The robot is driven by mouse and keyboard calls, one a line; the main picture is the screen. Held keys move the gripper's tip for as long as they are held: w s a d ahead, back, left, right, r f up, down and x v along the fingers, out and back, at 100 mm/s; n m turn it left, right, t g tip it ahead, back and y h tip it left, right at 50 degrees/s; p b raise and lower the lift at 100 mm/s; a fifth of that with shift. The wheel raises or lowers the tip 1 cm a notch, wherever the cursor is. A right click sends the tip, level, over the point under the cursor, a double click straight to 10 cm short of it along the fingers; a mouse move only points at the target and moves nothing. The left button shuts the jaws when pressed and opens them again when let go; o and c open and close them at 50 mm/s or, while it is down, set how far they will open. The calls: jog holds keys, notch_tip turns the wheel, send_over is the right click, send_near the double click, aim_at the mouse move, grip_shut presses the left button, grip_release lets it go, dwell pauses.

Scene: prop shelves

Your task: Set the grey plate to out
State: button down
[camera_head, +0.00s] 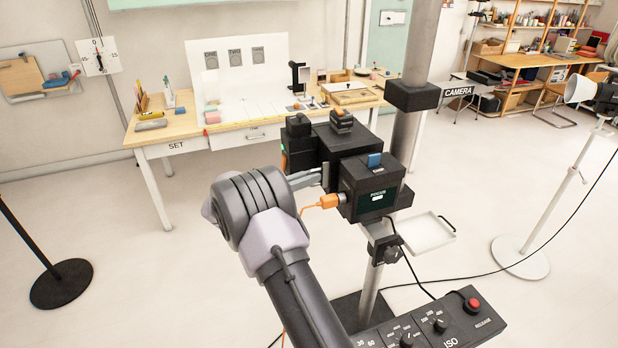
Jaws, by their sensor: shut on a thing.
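The black camera (338,150) stands on a grey column, with a rear block (372,188) that has a blue tab (375,160) on top and a FOCUS screen facing me. My gripper (320,178) reaches in from the left, and its grey fingers are shut at the left side of the rear block. The grey plate seems to be between the fingertips, largely hidden by the fingers and camera body. I cannot tell how far it stands out of the camera.
An orange plug and cable (326,202) sit just below my fingers. A control panel with a red button (472,305) is at the lower right. A white tray (425,234) is right of the column. A worktable (190,128) stands behind; the floor at left is mostly clear.

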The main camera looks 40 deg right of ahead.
jog(key=w+a+p, duration=0.2)
jog(key=a+p, duration=0.1)
jog(key=a, duration=0.7)
jog(key=shift+w+p, duration=0.3)
jog(key=c, duration=1.5)
grip_release()
jog(key=shift+d, duration=0.1)
jog(key=a, duration=1.1)
jog(key=w+a+p, duration=0.1)
jog(key=a, duration=0.5)
jog(key=shift+a, duration=0.2)
